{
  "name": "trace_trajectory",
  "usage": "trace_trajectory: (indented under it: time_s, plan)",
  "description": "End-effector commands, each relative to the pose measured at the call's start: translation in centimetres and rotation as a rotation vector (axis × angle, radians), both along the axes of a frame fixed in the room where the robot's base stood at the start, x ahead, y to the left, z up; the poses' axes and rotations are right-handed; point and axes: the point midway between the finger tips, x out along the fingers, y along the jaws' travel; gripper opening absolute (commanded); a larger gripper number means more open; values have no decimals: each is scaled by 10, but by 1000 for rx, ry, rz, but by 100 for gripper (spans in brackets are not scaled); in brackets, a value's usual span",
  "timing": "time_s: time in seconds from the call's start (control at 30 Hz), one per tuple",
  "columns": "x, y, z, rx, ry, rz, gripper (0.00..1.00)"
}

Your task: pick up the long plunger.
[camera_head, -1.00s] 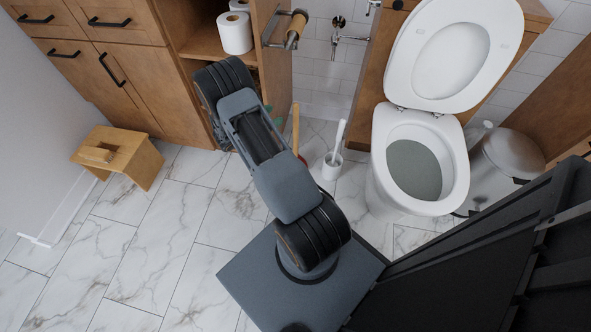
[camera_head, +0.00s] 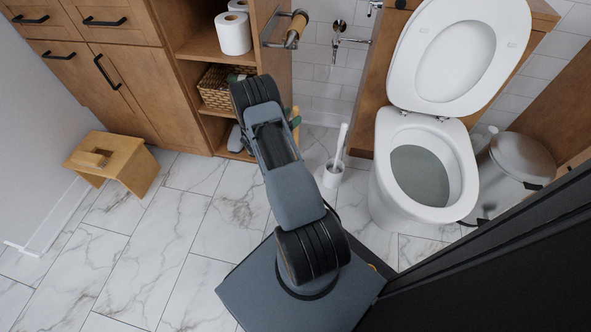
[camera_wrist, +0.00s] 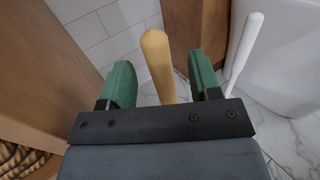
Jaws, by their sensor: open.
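The long plunger's wooden handle (camera_wrist: 157,62) stands upright in the wrist view, between the two green fingers of my gripper (camera_wrist: 160,85). The fingers are open, with a gap on each side of the handle; I cannot tell whether the handle is within their depth or just beyond the tips. My arm hides the rest, and the plunger's cup is not visible.
A white toilet brush in its holder (camera_head: 333,176) stands to the right, its white handle (camera_wrist: 243,48) close to the right finger. The toilet (camera_head: 388,201) is further right. The wooden cabinet (camera_head: 134,75) is on the left, with a stool (camera_head: 133,161) before it.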

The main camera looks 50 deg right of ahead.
Motion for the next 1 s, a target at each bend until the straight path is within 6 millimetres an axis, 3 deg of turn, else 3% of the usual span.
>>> trace_trajectory:
  time_s: [0.3, 0.67, 1.0]
  plan:
    - [0, -41, -3, -1, -1, -3, 57]
    - [0, -46, -1, 0, 0, -1, 56]
    - [0, -46, -1, 0, 0, -1, 24]
